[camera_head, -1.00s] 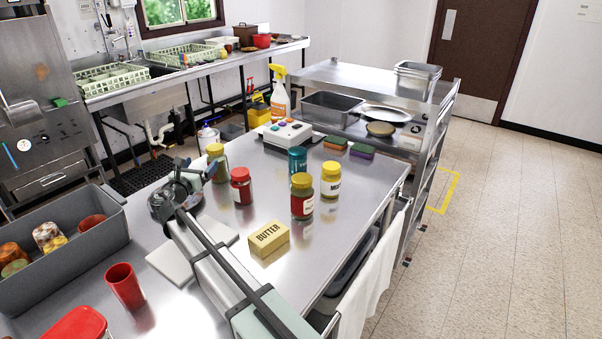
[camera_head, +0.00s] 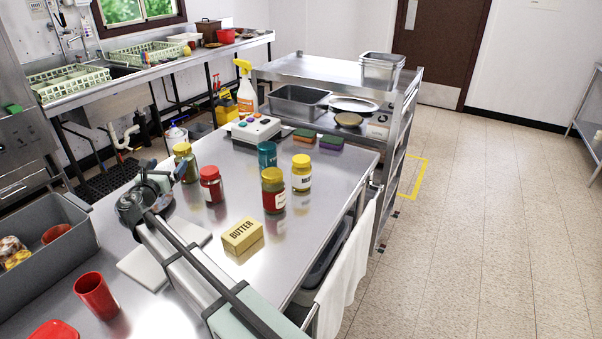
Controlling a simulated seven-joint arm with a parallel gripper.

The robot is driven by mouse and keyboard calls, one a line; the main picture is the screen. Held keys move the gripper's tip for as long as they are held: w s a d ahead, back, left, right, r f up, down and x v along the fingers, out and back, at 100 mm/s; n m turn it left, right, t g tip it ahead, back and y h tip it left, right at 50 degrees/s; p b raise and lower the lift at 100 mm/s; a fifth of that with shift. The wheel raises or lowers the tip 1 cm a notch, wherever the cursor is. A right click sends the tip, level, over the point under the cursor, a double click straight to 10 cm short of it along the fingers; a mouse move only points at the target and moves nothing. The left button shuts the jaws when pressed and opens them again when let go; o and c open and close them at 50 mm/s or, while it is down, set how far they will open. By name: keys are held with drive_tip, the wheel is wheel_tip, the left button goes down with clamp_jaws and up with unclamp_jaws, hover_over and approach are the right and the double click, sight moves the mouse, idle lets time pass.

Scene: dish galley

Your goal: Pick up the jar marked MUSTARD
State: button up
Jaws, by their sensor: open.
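The yellow jar (camera_head: 302,176) with a yellow lid and a white label stands upright on the steel table. Only the first letters of its label show, reading like "MU". My gripper (camera_head: 172,177) is open and empty at the table's left, near a green jar with a yellow lid (camera_head: 185,166). It is well left of the yellow jar, with a red jar (camera_head: 211,189) between them.
A butter block (camera_head: 242,236) and white board (camera_head: 150,262) lie in front. A red cup (camera_head: 95,295) and grey bin (camera_head: 50,255) are at left. Behind stand a white button box (camera_head: 254,128), sponges (camera_head: 331,143) and a spray bottle (camera_head: 245,92). The table right of the yellow jar is clear.

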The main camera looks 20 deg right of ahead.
wheel_tip(320, 180, up, 13)
drive_tip(key=m+g+y, duration=0.6)
drive_tip(key=m+g, duration=0.6)
drive_tip(key=m, duration=1.9)
hover_over(301, 165)
drive_tip(key=s, duration=0.1)
drive_tip(key=shift+m, duration=0.4)
drive_tip(key=shift+s+f+x, duration=0.2)
drive_tip(key=shift+s+x, duration=0.3)
drive_tip(key=shift+x, duration=2.55)
drive_tip(key=shift+s+f+x, duration=0.25)
drive_tip(key=shift+s+x, duration=0.2)
drive_tip(key=shift+x, duration=2.55)
drive_tip(key=shift+s+f+x, duration=0.2)
drive_tip(key=shift+s+x, duration=0.3)
drive_tip(key=shift+x, duration=2.55)
drive_tip(key=shift+d, duration=0.15)
drive_tip(key=shift+c, duration=0.3)
